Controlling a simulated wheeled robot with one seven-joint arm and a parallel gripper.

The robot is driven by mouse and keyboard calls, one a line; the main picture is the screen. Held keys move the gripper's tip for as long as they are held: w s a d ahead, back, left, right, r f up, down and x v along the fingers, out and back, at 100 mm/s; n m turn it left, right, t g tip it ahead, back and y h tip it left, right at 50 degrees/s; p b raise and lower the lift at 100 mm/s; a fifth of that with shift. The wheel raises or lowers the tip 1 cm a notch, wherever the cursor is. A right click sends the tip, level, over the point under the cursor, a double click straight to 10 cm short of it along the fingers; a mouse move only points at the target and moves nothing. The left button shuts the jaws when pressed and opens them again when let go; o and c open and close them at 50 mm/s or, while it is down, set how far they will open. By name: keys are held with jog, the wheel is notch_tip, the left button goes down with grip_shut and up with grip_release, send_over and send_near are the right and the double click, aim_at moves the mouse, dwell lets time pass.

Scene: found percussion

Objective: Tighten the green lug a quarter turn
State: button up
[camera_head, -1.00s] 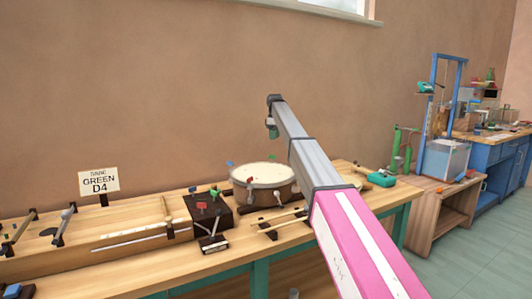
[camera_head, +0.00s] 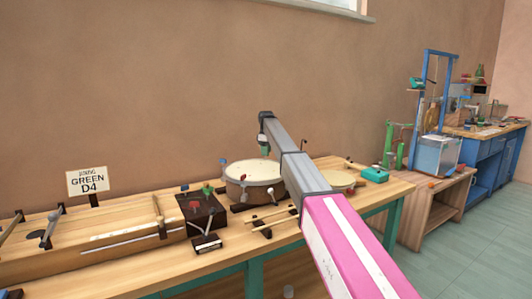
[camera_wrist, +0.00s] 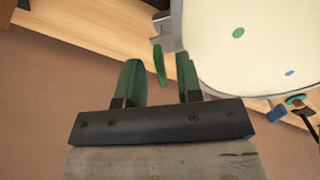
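The drum (camera_head: 250,190) has a pale head and stands on the bench. The sign (camera_head: 87,182) reads "GREEN D4" below a smaller line. In the wrist view, the green lug (camera_wrist: 160,64) is a flat oval tab beside the drum's rim (camera_wrist: 196,78), near a green dot (camera_wrist: 238,33) on the head. My gripper (camera_wrist: 157,74) is open, with one green finger on each side of the tab. The tab looks closer to the right finger, and gaps show on both sides. In the head view my gripper (camera_head: 264,143) is above the drum's far side, and the green lug is hidden there.
A blue tab (camera_wrist: 277,113) sits farther along the rim, near a blue dot (camera_wrist: 289,73). A dark box (camera_head: 205,211) with red and green pieces stands left of the drum. Sticks (camera_head: 268,219) lie in front. The wall (camera_head: 150,80) is close behind the bench.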

jog(key=shift+f, duration=0.2)
grip_shut()
jog(key=shift+m, duration=0.3)
